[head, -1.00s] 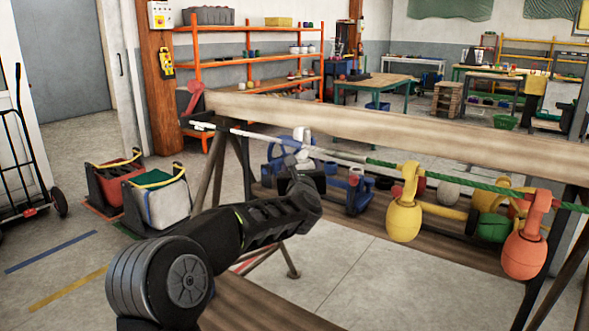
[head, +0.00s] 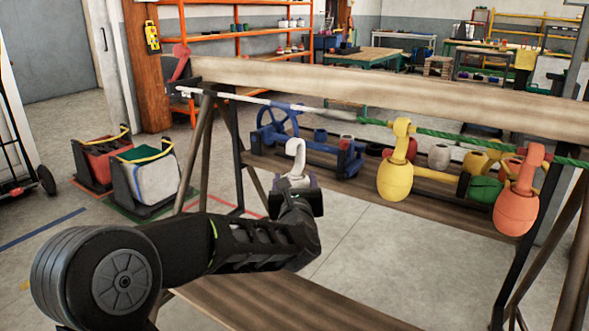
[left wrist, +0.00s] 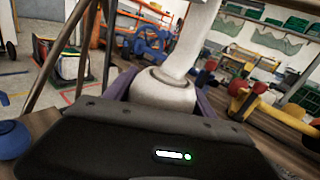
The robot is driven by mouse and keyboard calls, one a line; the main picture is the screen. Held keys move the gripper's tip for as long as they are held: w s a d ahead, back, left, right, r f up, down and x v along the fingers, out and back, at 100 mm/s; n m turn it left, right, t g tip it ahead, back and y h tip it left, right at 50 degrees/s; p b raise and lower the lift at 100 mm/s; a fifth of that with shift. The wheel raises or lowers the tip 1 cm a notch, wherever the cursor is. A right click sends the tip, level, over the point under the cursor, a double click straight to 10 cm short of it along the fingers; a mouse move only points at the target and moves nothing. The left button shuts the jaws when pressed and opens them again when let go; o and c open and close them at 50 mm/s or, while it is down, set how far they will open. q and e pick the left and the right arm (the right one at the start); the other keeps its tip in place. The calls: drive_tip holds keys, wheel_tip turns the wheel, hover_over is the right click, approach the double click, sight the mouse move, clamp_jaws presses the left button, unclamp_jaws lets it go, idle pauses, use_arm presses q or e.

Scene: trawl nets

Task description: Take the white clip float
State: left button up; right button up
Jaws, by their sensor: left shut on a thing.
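The white clip float (head: 295,158) is held upright by my left gripper (head: 292,186), its hook pointing up. In the head view the hook shows below the rope (head: 350,117), apart from it. In the left wrist view the float's round body (left wrist: 163,90) sits between the purple-edged fingers, with its stem rising out of the top of the picture. The jaws are shut on the body. A yellow clip float (head: 395,178) and an orange clip float (head: 516,210) hang on the green part of the rope to the right. My right gripper is not in view.
A thick wooden beam (head: 400,95) runs above the rope on trestle legs. Behind the rope, a low plank shelf (head: 350,190) holds a blue wheeled piece (head: 277,122) and several coloured parts. Two bins, one red (head: 105,160) and one whitish (head: 155,182), stand at left.

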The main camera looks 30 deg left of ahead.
use_arm(q)
drive_tip(key=shift+v, duration=1.35)
